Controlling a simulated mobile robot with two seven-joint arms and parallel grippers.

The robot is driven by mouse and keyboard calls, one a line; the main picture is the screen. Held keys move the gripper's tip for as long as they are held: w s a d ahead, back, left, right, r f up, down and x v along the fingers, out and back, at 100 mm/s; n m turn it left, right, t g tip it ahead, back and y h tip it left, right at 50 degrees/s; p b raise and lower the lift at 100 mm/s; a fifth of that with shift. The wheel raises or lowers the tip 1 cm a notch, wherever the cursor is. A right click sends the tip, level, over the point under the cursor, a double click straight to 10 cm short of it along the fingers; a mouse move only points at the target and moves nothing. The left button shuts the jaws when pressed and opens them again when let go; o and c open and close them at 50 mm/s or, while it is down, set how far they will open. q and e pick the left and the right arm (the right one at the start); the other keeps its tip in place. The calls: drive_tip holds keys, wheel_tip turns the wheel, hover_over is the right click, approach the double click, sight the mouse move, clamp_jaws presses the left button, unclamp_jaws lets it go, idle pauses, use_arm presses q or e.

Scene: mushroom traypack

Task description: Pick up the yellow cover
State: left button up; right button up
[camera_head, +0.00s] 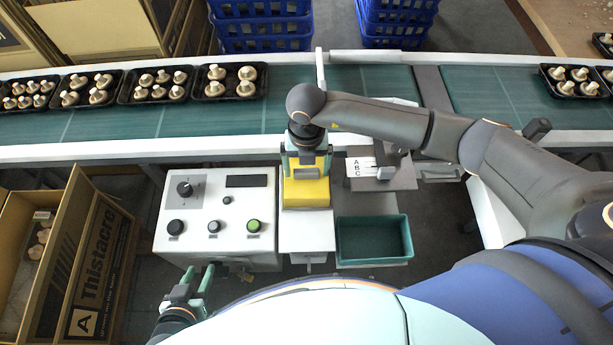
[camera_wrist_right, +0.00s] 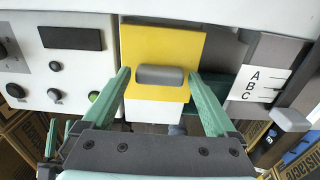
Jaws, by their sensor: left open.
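The yellow cover (camera_head: 306,194) lies flat on a white unit between the control box and the green bin. In the right wrist view the yellow cover (camera_wrist_right: 155,42) carries a grey handle bar (camera_wrist_right: 160,75) on top. My right gripper (camera_head: 307,165) is over the cover. Its two green fingers are open, one on each side of the handle, with a gap at each end. Whether the fingertips touch the cover cannot be told. My left gripper (camera_head: 199,276) is open and empty, low at the left, below the control box.
The control box (camera_head: 222,181) with knobs and buttons stands left of the cover. An ABC label plate (camera_head: 361,167) and an empty green bin (camera_head: 373,240) are to the right. Behind runs a green conveyor (camera_head: 186,119) with black mushroom trays. A cardboard box (camera_head: 97,268) stands at left.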

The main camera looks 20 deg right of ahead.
clamp_jaws()
idle(0.5)
